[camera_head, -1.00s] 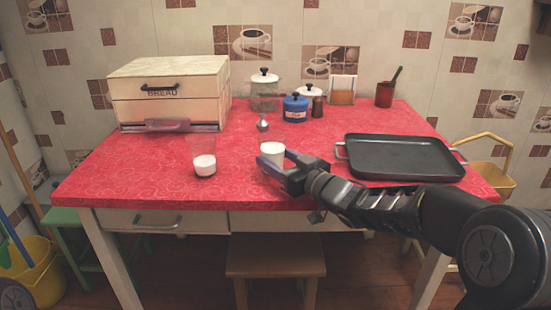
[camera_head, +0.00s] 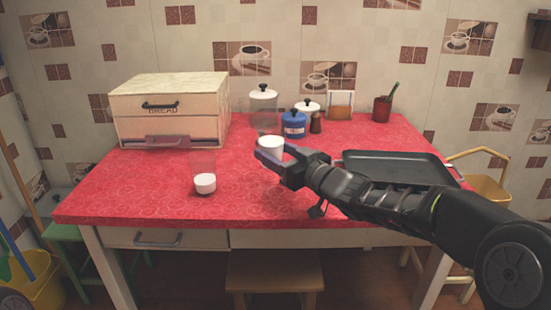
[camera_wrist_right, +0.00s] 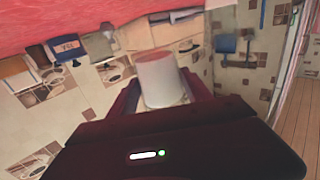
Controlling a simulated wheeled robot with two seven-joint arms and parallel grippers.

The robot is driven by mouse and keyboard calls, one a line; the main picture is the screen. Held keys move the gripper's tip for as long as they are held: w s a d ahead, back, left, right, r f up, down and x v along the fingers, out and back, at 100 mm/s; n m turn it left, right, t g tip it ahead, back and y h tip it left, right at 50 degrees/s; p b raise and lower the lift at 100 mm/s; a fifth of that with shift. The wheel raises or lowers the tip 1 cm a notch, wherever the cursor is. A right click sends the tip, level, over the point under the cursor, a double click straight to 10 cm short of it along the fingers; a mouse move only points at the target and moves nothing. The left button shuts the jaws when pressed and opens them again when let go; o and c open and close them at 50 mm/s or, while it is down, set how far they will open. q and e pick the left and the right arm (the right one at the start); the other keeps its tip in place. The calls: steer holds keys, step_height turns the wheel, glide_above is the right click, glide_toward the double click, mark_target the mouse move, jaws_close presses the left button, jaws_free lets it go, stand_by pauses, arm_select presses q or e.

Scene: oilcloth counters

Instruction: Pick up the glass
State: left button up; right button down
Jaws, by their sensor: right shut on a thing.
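My right gripper (camera_head: 270,158) is shut on a glass (camera_head: 270,143) with white contents and holds it above the red table. The glass looks about upright in the head view. In the right wrist view the same glass (camera_wrist_right: 158,80) sits between the two fingers (camera_wrist_right: 160,103). A second glass (camera_head: 205,183), also with white contents at its bottom, stands on the table to the left, apart from the gripper. My left gripper is not in view.
A black tray (camera_head: 395,168) lies on the red table (camera_head: 130,195) at the right. A bread box (camera_head: 170,105) stands at the back left. A blue canister (camera_head: 294,125), jars and a red pot (camera_head: 382,109) stand at the back. The front left of the table is clear.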

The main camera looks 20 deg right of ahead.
mark_target(280, 143)
steer(key=shift+r+p, duration=0.5)
steer(key=shift+r, duration=1)
steer(key=shift+r, duration=0.1)
stand_by(0.8)
